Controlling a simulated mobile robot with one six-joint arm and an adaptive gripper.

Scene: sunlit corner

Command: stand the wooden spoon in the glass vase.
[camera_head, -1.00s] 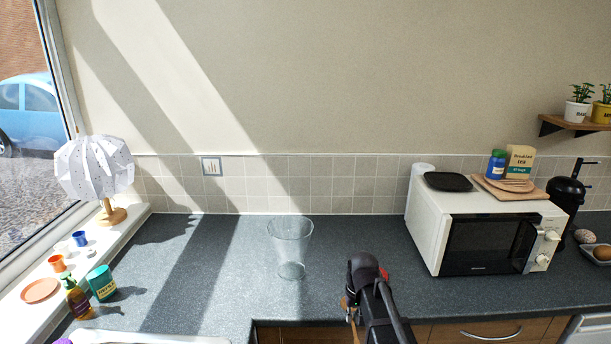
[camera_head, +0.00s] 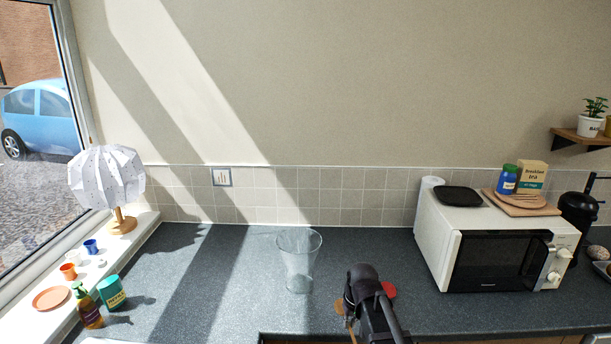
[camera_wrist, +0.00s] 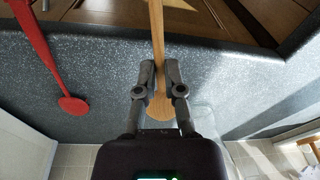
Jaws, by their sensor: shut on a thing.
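The clear glass vase (camera_head: 299,262) stands upright on the dark counter, left of my arm in the head view. Part of it shows as a pale clear shape (camera_wrist: 206,118) right of my gripper in the wrist view. My gripper (camera_wrist: 159,76) is shut on the wooden spoon (camera_wrist: 157,32). The spoon's broad end lies toward my palm, and its long thin part runs past the fingertips to the top of the picture. The spoon is outside the vase. In the head view my arm hides most of the spoon and the fingers.
A red spoon-like utensil (camera_wrist: 72,104) lies on the counter (camera_head: 200,300), beside my arm. A white microwave (camera_head: 437,240) stands to the right. A teal tin (camera_head: 112,293) and a soap bottle (camera_head: 88,308) stand at left. The counter around the vase is clear.

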